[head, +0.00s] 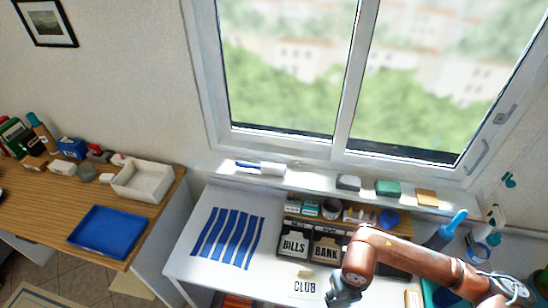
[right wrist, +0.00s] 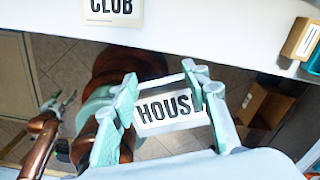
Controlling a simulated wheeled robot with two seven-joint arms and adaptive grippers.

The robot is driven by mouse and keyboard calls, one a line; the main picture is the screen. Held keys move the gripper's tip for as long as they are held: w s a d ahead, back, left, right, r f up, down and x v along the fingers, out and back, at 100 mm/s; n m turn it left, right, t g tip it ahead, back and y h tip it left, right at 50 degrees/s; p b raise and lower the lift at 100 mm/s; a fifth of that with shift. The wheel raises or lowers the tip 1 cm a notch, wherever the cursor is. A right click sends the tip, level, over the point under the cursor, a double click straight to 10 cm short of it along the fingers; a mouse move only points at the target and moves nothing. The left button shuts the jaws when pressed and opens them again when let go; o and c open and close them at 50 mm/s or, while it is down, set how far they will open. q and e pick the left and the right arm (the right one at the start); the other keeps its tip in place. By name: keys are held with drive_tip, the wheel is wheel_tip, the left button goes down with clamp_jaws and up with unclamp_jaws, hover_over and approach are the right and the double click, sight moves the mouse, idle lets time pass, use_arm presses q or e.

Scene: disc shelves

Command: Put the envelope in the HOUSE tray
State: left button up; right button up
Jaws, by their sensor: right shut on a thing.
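My right gripper (right wrist: 160,100) is shut on a white envelope (right wrist: 170,116) lettered HOUS, its last letter behind a finger. In the right wrist view the envelope is over the floor, just off the desk's front edge. In the head view the right gripper (head: 343,292) is low at the desk front, and the envelope cannot be made out there. Black trays lettered BILLS (head: 293,245) and BANK (head: 327,249) stand side by side. My right arm covers what lies right of BANK; no HOUSE label shows. A brown arm with a gripper (right wrist: 60,104), seemingly my left, is low in the right wrist view.
A card lettered CLUB (head: 305,286) lies on the white desk (head: 200,262) before the trays. A blue-striped mat (head: 229,238) is left of them. Small items stand on the shelf above the trays. A wooden side table holds a blue tray (head: 107,231) and a white bin (head: 143,182).

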drive_tip(key=w+r+n, duration=0.4)
drive_tip(key=r+n, duration=0.1)
drive_tip(key=n, duration=1.1)
drive_tip(key=w+r+n, duration=0.4)
drive_tip(key=r+n, duration=0.1)
drive_tip(key=n, duration=1.2)
drive_tip(key=shift+w+r+n, duration=0.25)
drive_tip(key=shift+w+n, duration=0.05)
drive_tip(key=shift+w, duration=0.1)
use_arm(q)
drive_tip(key=shift+c, duration=0.4)
